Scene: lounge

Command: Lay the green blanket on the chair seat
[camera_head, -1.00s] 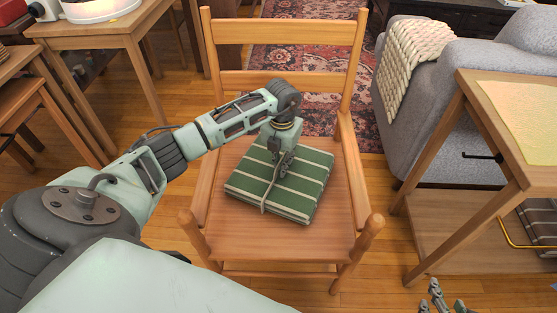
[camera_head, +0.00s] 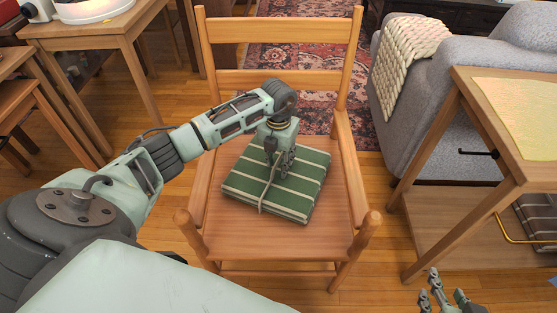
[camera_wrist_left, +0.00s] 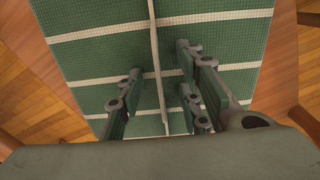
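The green blanket (camera_head: 308,178) with pale stripes lies folded flat on the seat of the wooden chair (camera_head: 265,236). A thin pale cord (camera_head: 264,197) is tied around it. My left gripper (camera_head: 278,172) points down over the blanket's middle. In the left wrist view the blanket (camera_wrist_left: 95,68) fills most of the picture, and the left gripper's fingers (camera_wrist_left: 158,75) stand apart on both sides of the cord. Whether the fingertips touch the blanket cannot be told. My right gripper (camera_head: 445,288) is at the lower right, open and empty, away from the chair.
The chair's armrests (camera_head: 354,175) and backrest (camera_head: 285,32) surround the seat. A side table (camera_head: 480,130) and a grey sofa (camera_head: 430,110) stand to the right. Another wooden table (camera_head: 105,30) is at the upper left. Bare seat shows in front of the blanket.

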